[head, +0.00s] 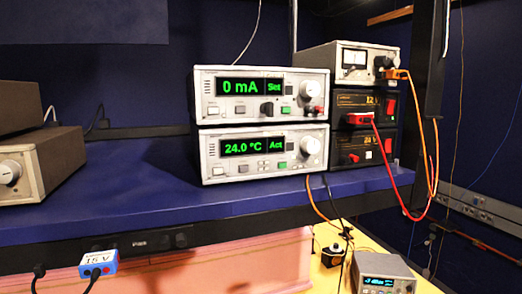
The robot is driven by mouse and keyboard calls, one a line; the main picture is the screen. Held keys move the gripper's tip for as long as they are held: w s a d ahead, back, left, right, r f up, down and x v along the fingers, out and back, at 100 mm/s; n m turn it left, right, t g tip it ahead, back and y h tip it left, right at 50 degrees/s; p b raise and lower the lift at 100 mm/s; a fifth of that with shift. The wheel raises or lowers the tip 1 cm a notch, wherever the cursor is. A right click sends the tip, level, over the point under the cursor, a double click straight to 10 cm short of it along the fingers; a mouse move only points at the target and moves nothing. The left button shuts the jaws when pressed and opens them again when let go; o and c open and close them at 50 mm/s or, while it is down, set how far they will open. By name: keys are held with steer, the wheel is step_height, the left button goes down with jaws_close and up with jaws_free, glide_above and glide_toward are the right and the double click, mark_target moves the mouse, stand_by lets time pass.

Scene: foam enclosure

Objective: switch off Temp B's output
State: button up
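A white instrument (263,152) on the blue shelf shows "24.0 °C" and "Act" in green. It has a round knob (310,146), several small buttons and a green button (282,165) along its lower front. Another white instrument (262,94) is stacked on it and shows "0 mA" and "Set". It has its own knob (310,89) and several smaller controls. The name labels are too small to read, so I cannot tell from lettering which unit is Temp B. The temperature readout is on the lower unit. My gripper is not in view.
Black power boxes (362,103) with red switches and a small meter unit (352,62) stand to the right, with red and orange cables hanging there. Brown-topped boxes (30,150) stand at the left. The blue shelf (120,205) is clear between. A dark post (429,60) stands at right.

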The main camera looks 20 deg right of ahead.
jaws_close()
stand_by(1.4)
